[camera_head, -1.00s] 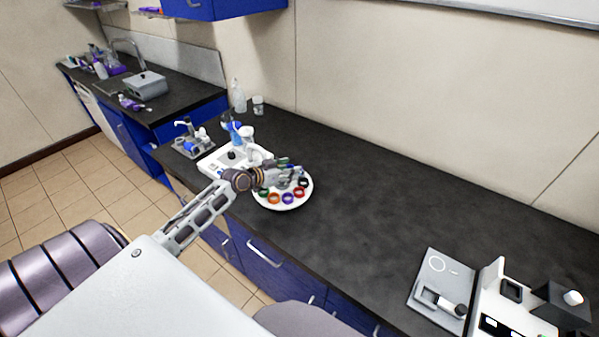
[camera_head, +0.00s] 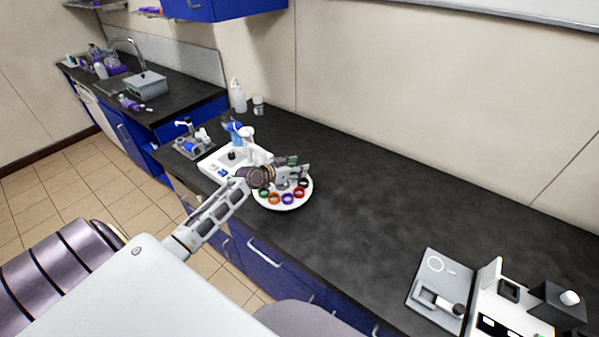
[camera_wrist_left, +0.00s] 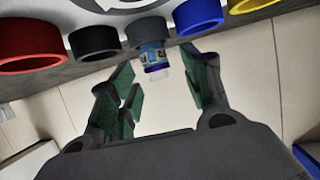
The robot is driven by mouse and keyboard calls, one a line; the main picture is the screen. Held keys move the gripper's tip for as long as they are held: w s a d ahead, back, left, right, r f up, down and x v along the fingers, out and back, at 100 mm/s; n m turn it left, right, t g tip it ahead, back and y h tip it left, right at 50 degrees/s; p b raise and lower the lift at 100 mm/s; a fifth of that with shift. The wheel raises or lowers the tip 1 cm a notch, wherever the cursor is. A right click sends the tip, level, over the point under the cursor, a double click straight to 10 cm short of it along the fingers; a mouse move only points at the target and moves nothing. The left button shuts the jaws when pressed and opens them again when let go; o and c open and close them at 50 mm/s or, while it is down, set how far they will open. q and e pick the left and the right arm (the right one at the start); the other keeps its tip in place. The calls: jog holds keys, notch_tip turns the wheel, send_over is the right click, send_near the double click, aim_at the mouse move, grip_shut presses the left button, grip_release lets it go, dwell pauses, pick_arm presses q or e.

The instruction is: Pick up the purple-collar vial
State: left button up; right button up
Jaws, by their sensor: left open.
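A small vial (camera_wrist_left: 152,54) with a blue label and a purple-blue band shows in the left wrist view, at a grey ring (camera_wrist_left: 147,31) on the rack. My left gripper (camera_wrist_left: 160,88) is open, with its green-padded fingers on either side of the line to the vial and no visible contact. In the head view, my left gripper (camera_head: 301,169) is over the back of the round white rack (camera_head: 271,205). The vial cannot be made out there, as the gripper covers that part. My right gripper is not in view.
The rack carries coloured rings, among them orange (camera_head: 274,199), purple (camera_head: 288,199) and red (camera_head: 299,192). A white device (camera_head: 222,160) stands left of the rack. A grey instrument (camera_head: 440,288) is at the right. The dark counter (camera_head: 390,205) between is clear.

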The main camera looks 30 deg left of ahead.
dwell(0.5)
pick_arm(q)
jog(key=c, duration=0.9)
